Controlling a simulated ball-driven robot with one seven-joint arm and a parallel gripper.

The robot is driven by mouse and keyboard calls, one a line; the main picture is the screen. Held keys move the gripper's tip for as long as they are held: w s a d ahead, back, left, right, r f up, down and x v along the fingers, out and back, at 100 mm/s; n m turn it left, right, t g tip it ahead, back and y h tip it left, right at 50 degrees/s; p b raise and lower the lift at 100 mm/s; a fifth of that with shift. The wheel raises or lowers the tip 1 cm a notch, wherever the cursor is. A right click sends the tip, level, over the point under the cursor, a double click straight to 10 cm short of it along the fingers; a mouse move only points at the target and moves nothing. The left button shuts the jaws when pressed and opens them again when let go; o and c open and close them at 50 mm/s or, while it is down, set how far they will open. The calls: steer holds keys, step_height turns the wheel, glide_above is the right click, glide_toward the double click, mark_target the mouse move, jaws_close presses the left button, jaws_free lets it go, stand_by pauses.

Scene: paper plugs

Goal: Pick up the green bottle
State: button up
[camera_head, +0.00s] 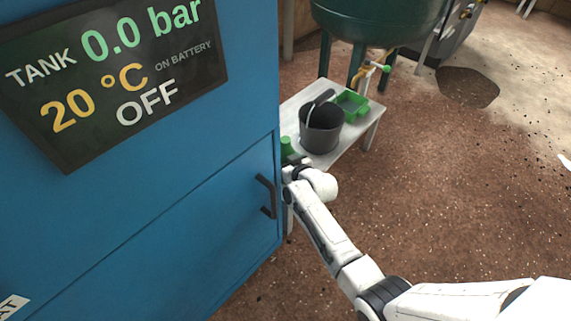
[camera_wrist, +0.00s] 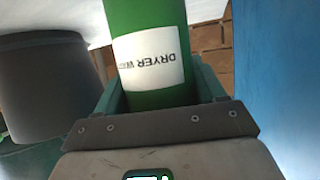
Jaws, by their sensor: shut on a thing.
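The green bottle (camera_head: 286,146) shows in the head view at the near left end of a small light table, partly hidden by my gripper and the blue cabinet. In the wrist view the green bottle (camera_wrist: 150,22) fills the upper middle, with a white label whose lettering reads upside down. My gripper (camera_wrist: 160,95) is shut on the bottle, with a green finger on each side of it. In the head view my gripper (camera_head: 293,163) is beside the cabinet's edge. I cannot tell whether the bottle still touches the table.
The blue cabinet (camera_head: 150,190) with a black handle (camera_head: 266,196) stands close on the left. A dark bucket (camera_head: 320,128) and a green tray (camera_head: 353,104) stand on the table (camera_head: 335,152). A green tank (camera_head: 375,20) is behind. The brown floor at right is mostly clear.

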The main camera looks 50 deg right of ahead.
mark_target(288, 147)
steer(key=shift+c, duration=0.7)
steer(key=shift+r, duration=0.1)
steer(key=shift+r+p, duration=0.35)
steer(key=shift+r, duration=0.15)
step_height(288, 147, up, 2)
steer(key=shift+r+p, duration=0.15)
steer(key=shift+p, duration=0.55)
steer(key=s+r+p, duration=0.2)
steer(key=s+a+r+p, duration=0.1)
steer(key=s+r, duration=0.1)
steer(key=r, duration=0.1)
steer(key=shift+s+r+p, duration=0.15)
steer(key=shift+r+p, duration=0.15)
steer(key=shift+p, duration=0.1)
steer(key=p+v, duration=0.3)
steer(key=v, duration=0.7)
step_height(288, 147, up, 25)
steer(key=p, duration=2.4)
steer(key=shift+s+p, duration=0.2)
steer(key=shift+p, duration=0.2)
steer(key=shift+d+f, duration=0.1)
steer(key=shift+d, duration=0.15)
